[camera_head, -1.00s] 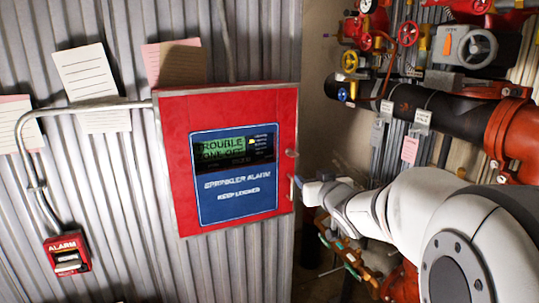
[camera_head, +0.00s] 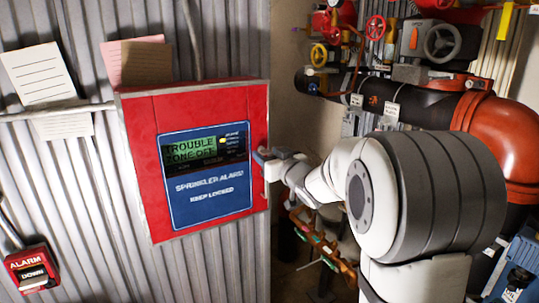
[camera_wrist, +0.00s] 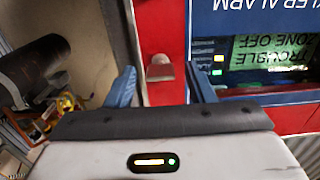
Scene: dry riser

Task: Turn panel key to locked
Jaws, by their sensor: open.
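The red alarm panel (camera_head: 143,160) hangs on the corrugated wall in the head view, its door closed. Its display reads "TROUBLE ZONE OFF", above "SPRINKLER ALARM KEEP LOCKED". My gripper (camera_head: 260,157) is at the panel's right edge, with its fingertips overlapping that edge. In the wrist view the panel appears upside down. A small metal piece, apparently the panel key (camera_wrist: 160,69), shows on the red edge strip between the two blue fingers of my gripper (camera_wrist: 162,88). The fingers are apart, with visible gaps on both sides of it. I cannot tell the key's lock position.
Red and black pipes (camera_head: 425,97) with several valve wheels fill the right side, close to my arm. A red alarm pull box (camera_head: 33,270) is at the lower left. Paper notes (camera_head: 40,72) hang on the wall. A blue box (camera_head: 520,265) stands at the lower right.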

